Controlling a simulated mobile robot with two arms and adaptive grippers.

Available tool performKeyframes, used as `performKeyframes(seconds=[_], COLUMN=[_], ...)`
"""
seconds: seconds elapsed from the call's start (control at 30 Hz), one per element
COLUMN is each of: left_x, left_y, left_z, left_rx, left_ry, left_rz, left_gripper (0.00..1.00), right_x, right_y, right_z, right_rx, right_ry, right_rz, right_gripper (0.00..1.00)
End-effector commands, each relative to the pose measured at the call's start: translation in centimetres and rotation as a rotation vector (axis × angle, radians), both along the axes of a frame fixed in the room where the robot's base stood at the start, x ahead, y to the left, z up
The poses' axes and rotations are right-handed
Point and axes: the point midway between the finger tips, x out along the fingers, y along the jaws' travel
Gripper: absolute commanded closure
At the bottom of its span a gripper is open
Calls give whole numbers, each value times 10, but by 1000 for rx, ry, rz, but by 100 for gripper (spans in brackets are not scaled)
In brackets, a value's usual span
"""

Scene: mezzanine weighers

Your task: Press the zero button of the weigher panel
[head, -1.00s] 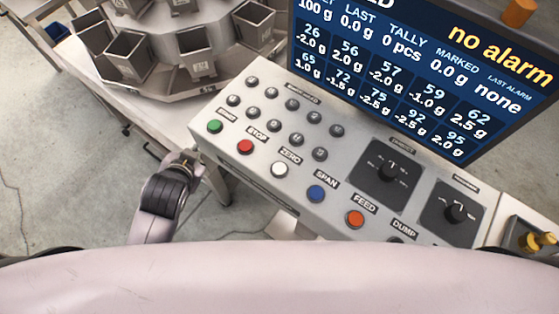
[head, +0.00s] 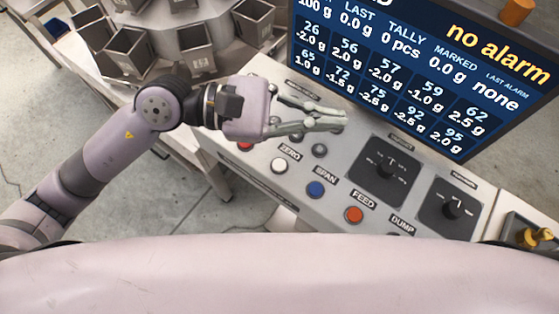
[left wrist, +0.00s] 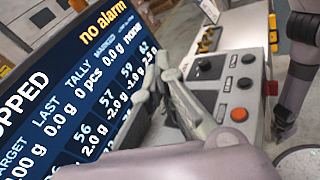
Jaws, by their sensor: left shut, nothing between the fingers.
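The zero button (head: 278,165) is the round white one in the panel's front row, by the ZERO label (head: 290,154). It stands uncovered in the head view; I cannot make it out in the left wrist view. My left gripper (head: 340,120) is shut and empty. It hangs over the weigher panel (head: 228,168), its fingers pointing right, up and right of the white button. The fingers also show in the left wrist view (left wrist: 162,80).
The red button (head: 245,146) is partly hidden; the blue (head: 316,189) and orange (head: 354,214) buttons flank the white one's right. A dark rotary switch (head: 388,168) is further right. The screen (head: 430,70) rises behind the panel and reads "no alarm".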

Motion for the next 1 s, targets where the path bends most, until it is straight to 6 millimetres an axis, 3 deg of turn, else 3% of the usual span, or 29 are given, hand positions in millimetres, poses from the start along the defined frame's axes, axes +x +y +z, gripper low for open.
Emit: performKeyframes(seconds=[0.03, 0.1, 0.2, 0.3, 0.43, 0.8, 1.0], left_x=[3, 9, 18, 26, 29, 29, 29], left_y=[8, 23, 44, 59, 67, 67, 67], left_z=[-26, -58, -88, -103, -110, -111, -123], left_rx=[141, 311, 487, 587, 636, 635, 634], left_ry=[-118, -247, -366, -428, -454, -451, -449], left_rz=[-35, -79, -124, -148, -162, -161, -160], left_gripper=[100, 100, 100, 100, 100, 100, 100], right_x=[0, 0, 0, 0, 0, 0, 0], right_y=[-1, -2, -3, -3, -3, -3, -3], right_z=[0, 0, 0, 0, 0, 0, -4], right_rx=[-1, -2, -3, -3, -3, -3, -3], right_ry=[1, 1, 0, 0, 0, 0, 0], right_rz=[0, 0, 1, 0, 0, 0, -1], right_gripper=[100, 100, 100, 100, 100, 100, 100])
